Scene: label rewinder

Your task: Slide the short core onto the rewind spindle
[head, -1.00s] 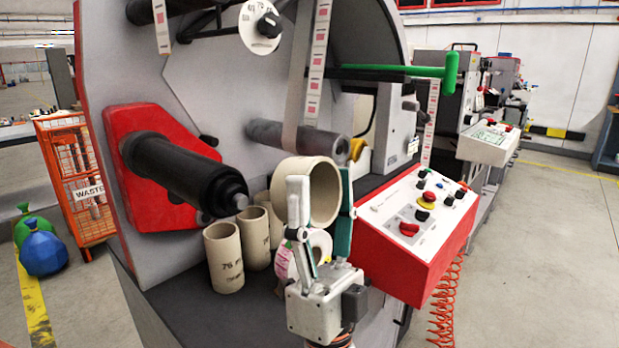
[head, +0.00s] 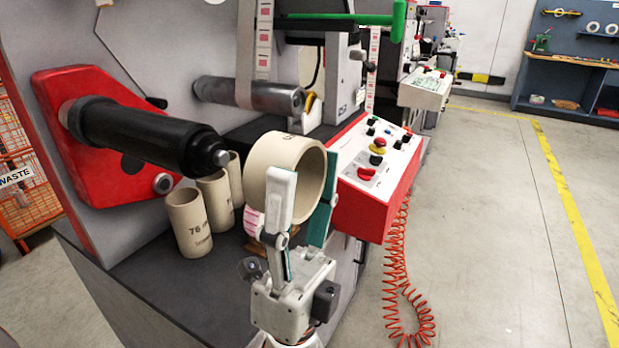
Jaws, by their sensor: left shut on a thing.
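The short core (head: 257,170), a wide beige cardboard ring, is held up in the head view with its open bore facing right and towards me. My left gripper (head: 303,192) is shut on its wall, a pale finger in front and a green-padded finger at the right. The rewind spindle (head: 145,135) is a black shaft on a red plate at the left. Its bare metal tip (head: 219,157) points right and towards me. The core is apart from the spindle in the picture, just right of the tip and slightly lower. My right gripper is not in view.
Several taller cores (head: 188,222) stand on the dark deck (head: 165,285) below the spindle. A grey roller (head: 250,95) is behind the core. A red control box (head: 372,178) stands close at the right. An orange coiled cable (head: 398,290) hangs below it.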

